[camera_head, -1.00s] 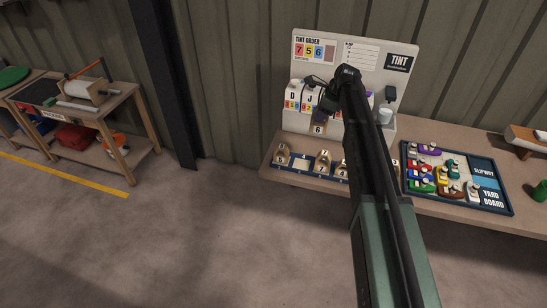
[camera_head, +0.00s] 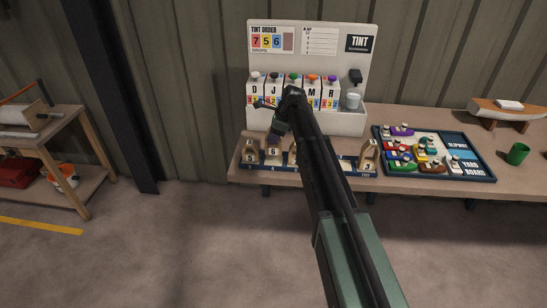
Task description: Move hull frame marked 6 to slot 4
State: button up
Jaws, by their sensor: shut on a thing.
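My gripper (camera_head: 277,137) is shut and hangs at the left part of a dark blue slotted rail (camera_head: 322,168) on the bench. Just below it is a pale wooden hull frame (camera_head: 273,156) with a dark digit that looks like 6. This frame is at rail height, between a similar frame (camera_head: 250,154) at the left end and another partly hidden by my arm. Whether it is fully seated is too small to tell. A frame marked 3 (camera_head: 368,157) stands near the rail's right end. My arm covers the middle of the rail. The slot numbers are hard to read.
The tint board (camera_head: 312,45) with several lettered dispensers stands close behind the rail. The yard board (camera_head: 434,153) with small coloured boats lies to the right, then a green cup (camera_head: 517,154) and a model hull (camera_head: 507,110). A workbench stands far left.

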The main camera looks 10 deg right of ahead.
aim_at(270, 149)
notch_tip(270, 149, down, 4)
jog(key=b, duration=0.4)
jog(key=shift+f+b, duration=0.25)
jog(key=shift+b, duration=0.05)
jog(key=shift+r+p, duration=0.3)
jog(key=shift+f, duration=0.25)
jog(key=o, duration=1)
jog(key=shift+r, duration=0.1)
